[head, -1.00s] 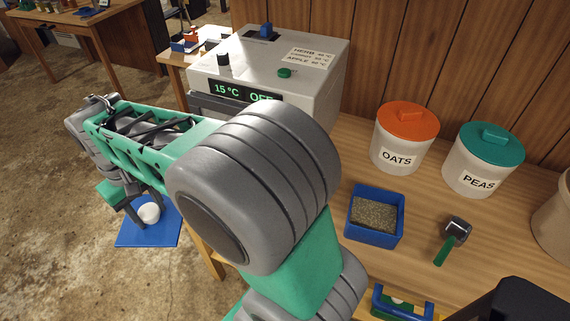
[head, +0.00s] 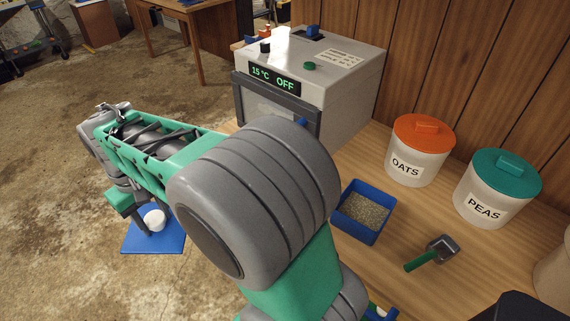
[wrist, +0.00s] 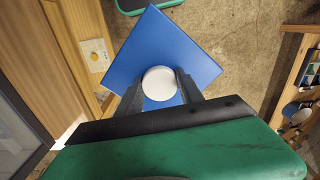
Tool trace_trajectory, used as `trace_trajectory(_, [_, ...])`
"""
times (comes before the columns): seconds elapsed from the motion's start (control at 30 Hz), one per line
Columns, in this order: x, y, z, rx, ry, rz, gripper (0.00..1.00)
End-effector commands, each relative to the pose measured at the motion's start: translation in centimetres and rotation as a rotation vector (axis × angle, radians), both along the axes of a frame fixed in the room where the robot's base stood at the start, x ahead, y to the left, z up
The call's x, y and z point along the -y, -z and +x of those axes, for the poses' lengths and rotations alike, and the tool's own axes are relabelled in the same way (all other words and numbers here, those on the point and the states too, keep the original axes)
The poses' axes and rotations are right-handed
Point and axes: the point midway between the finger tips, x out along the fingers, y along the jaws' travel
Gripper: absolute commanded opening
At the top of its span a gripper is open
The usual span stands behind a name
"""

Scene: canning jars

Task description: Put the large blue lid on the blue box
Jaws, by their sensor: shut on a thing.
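The large blue lid (head: 150,243) is a flat square plate with a round white knob. My gripper (head: 153,213) is shut on the knob and holds the lid over the open floor, left of the counter. In the wrist view the lid (wrist: 200,50) fills the upper middle, and the two dark fingers of my gripper (wrist: 160,86) flank the knob. The blue box (head: 378,229) stands open on the counter, right of my arm, filled with brown grain. It does not show in the wrist view.
A grey-white machine (head: 340,65) reading 15 °C OFF stands behind the box. The orange-lidded OATS jar (head: 415,165) and teal-lidded PEAS jar (head: 490,205) stand to the right. A green-handled scoop (head: 432,253) lies in front. My arm hides part of the counter's left side.

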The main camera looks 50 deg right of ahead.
Motion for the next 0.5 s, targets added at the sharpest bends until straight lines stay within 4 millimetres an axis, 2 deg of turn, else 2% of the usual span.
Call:
trace_trajectory(0.17, [6.5, -0.9, -0.3, -0.003, -0.062, 0.000, 0.03])
trace_trajectory(0.27, [11.8, -1.3, -1.4, -0.002, -0.138, 0.001, 0.03])
trace_trajectory(0.37, [17.5, -1.7, -3.4, -0.002, -0.227, 0.001, 0.03])
trace_trajectory(0.47, [23.3, -2.0, -6.7, -0.002, -0.320, 0.001, 0.03])
trace_trajectory(0.5, [25.5, -2.1, -8.4, -0.002, -0.358, 0.001, 0.03])
